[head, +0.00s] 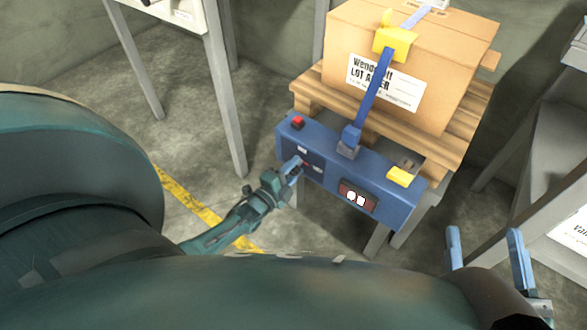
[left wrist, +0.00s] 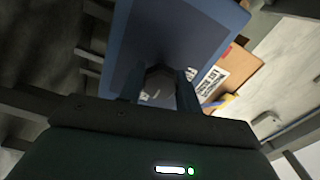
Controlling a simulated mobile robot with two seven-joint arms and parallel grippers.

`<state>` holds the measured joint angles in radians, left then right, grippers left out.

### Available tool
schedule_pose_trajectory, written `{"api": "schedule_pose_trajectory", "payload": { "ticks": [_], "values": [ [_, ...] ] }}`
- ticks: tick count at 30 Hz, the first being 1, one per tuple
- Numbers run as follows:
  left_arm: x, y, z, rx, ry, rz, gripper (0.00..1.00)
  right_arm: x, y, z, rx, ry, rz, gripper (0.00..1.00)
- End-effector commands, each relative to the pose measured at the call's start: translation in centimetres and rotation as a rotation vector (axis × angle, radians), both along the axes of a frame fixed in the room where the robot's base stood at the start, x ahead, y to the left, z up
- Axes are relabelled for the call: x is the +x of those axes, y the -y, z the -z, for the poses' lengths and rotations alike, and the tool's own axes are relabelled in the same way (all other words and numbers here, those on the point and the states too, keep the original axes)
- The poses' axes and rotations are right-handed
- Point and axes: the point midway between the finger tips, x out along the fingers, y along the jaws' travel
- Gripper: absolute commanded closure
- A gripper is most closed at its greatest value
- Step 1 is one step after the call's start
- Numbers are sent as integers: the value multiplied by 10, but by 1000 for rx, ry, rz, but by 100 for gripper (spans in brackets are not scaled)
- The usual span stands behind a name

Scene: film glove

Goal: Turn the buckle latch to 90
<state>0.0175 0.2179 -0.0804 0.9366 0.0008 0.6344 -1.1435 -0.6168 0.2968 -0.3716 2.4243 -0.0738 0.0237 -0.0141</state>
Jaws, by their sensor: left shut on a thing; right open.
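A blue unit (head: 325,185) stands at the front of a pallet, with a blue strap (head: 372,92) rising from it to a yellow buckle piece (head: 395,42) on a carton. My left gripper (head: 292,168) is at the left part of the unit's front face. In the left wrist view its two fingers are shut on a small grey knob-like part (left wrist: 158,83) in front of the blue face. The fingers hide most of it in the head view; I cannot tell its angle or whether it is the buckle latch. My right gripper (head: 486,248) is open and empty at lower right.
The carton (head: 440,60) sits on the wooden pallet (head: 455,150). The unit carries a red button (head: 298,122), a dark display (head: 357,196) and a yellow block (head: 400,177). Grey tables stand at left and right. A yellow line (head: 185,195) marks the floor.

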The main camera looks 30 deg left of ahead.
Motion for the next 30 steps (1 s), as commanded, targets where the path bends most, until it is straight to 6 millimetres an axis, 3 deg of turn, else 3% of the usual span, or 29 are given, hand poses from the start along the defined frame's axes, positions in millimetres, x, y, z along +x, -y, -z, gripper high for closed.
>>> {"api": "schedule_pose_trajectory", "payload": {
  "ticks": [5,6,13,23,30],
  "values": [
    [0,1,1,4,-1,2,89,0,0,-1,1,1,1,39],
    [0,1,1,3,-1,2,65,0,0,-1,1,2,1,39],
    [0,0,0,2,-2,1,46,0,0,-2,2,3,1,39],
    [-4,0,-1,0,-1,0,45,0,0,-4,1,4,1,39],
    [-46,-3,-2,-1,-6,-1,45,-1,1,-14,-30,17,10,39]
  ]
}}
